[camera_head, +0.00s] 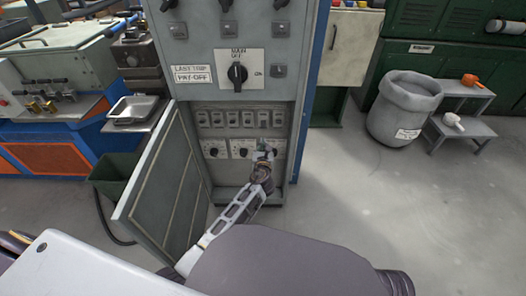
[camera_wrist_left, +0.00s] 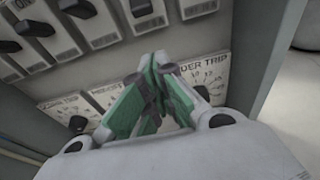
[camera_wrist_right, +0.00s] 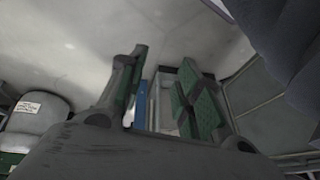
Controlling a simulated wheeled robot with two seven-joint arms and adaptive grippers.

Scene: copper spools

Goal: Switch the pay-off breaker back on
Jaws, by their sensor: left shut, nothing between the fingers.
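A grey cabinet (camera_head: 300,100) stands ahead with its lower door (camera_head: 160,190) swung open to the left. Inside is a row of several breakers (camera_head: 233,118); which one is the pay-off breaker I cannot tell. Some breakers with black levers also show at the top of the left wrist view (camera_wrist_left: 145,12). A plate above reads "LAST TRIP PAY-OFF" (camera_head: 193,74). My left gripper (camera_head: 263,147) is shut and empty, its green-padded fingertips (camera_wrist_left: 160,85) before the dial row, just below the breakers. My right gripper (camera_wrist_right: 160,95) is open and empty, away from the breakers.
A large black main switch (camera_head: 237,73) sits above the opening. Trip dials (camera_head: 215,152) lie under the breakers. A green bin (camera_head: 115,175) stands left of the door; a grey waste bin (camera_head: 400,110) and a step stool (camera_head: 460,130) stand right.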

